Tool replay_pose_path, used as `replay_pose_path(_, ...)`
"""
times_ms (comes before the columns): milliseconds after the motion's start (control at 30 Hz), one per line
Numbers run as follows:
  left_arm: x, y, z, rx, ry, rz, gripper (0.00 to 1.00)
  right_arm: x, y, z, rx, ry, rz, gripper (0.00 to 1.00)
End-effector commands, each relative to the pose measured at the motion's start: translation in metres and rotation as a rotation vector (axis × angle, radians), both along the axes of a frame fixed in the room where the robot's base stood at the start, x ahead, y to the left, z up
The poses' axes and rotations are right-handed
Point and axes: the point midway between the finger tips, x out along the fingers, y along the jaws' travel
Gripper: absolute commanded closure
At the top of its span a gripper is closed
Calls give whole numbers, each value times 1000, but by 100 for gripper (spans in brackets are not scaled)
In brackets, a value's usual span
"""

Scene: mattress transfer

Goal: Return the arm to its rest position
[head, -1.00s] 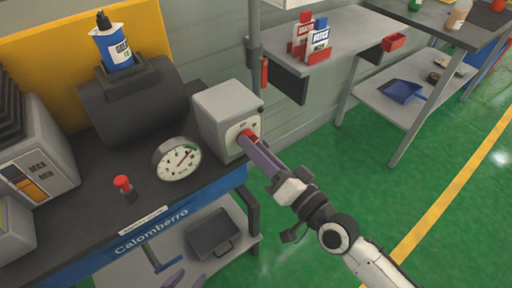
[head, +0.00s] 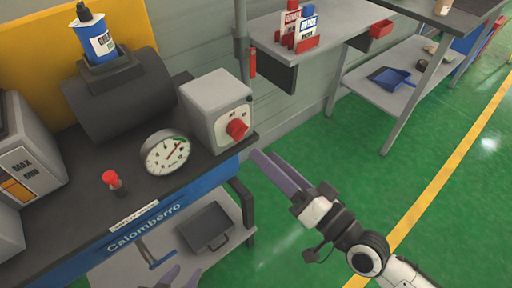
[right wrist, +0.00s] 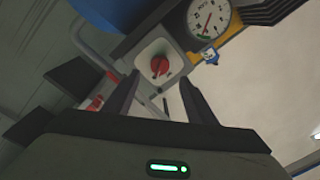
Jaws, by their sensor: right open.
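My right gripper (head: 264,156) is open and empty, with its purple fingers apart. It is in front and to the right of a grey box (head: 212,100) with a red knob (head: 237,129), clear of the knob. In the right wrist view the red knob (right wrist: 159,65) shows beyond and between the two dark fingers (right wrist: 160,98). My left gripper (head: 180,279) shows only as two purple fingertips at the bottom edge of the head view, with a gap between them; the rest is out of frame.
A round gauge (head: 166,152) and a red button (head: 111,178) are on the workbench left of the box. A black tray (head: 206,227) lies on the lower shelf. Green floor (head: 300,235) is open to the right. A side shelf (head: 325,32) holds small boxes.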

Motion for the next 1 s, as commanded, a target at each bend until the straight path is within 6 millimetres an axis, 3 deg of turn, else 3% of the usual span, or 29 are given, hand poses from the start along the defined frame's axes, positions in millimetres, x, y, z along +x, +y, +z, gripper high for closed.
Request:
replay_pose_path(200, 0, 0, -4, 0, 1, 0, 61, -17, -13, -2, 1, 1, 0, 49)
replay_pose_path(767, -1, 0, -4, 0, 1, 0, 61, -19, -14, -2, -1, 0, -1, 49)
replay_pose_path(867, -1, 0, -4, 0, 1, 0, 61, -20, -15, -16, -50, 6, -15, 49)
replay_pose_path(967, -1, 0, -4, 0, 1, 0, 61, -28, -21, -59, -200, 35, -51, 49)
replay_pose_path(1000, -1, 0, -4, 0, 1, 0, 61, -33, -26, -83, -286, 57, -67, 49)
